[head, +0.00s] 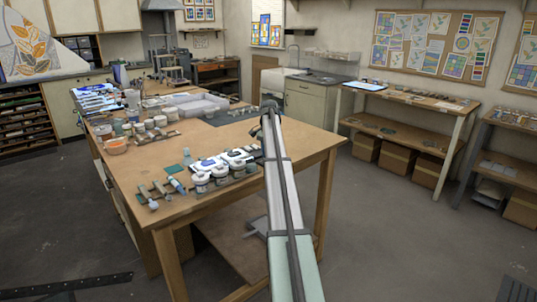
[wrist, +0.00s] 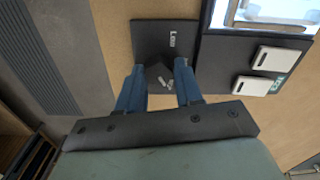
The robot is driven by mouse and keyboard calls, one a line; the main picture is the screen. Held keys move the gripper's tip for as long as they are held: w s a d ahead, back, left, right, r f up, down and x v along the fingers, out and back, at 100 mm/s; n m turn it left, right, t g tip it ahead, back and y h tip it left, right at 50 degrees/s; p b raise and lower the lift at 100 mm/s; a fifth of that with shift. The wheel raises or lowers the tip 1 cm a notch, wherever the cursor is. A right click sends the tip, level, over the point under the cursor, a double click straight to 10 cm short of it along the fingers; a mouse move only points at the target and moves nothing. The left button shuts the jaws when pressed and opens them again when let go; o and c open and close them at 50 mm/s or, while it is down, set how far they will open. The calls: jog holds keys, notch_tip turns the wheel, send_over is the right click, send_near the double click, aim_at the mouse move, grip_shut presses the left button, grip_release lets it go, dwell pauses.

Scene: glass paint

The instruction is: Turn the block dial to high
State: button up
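In the wrist view, a dark plate (wrist: 150,35) with a white label reading "Low" lies on the wooden surface. The block dial (wrist: 157,72) looks like a small dark block at the plate's near end, with small pale marks beside it. My gripper (wrist: 160,78) has its two blue fingers apart, one on each side of the dial. I see no clear grip on it, and contact is hard to judge. In the head view, my gripper (head: 268,110) is at the table's far right edge; the dial is hidden there.
Right of the plate, a dark unit with two pale switches (wrist: 277,59) and a bright panel (wrist: 265,14) stands close to my gripper. In the head view, the wooden table (head: 160,165) holds jars (head: 201,181), trays and tools. Bare tabletop lies around its middle.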

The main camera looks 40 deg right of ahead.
jog(key=o, duration=0.4)
jog(key=shift+c, duration=0.2)
notch_tip(320, 180, up, 14)
dwell(0.5)
jog(key=shift+f, duration=0.15)
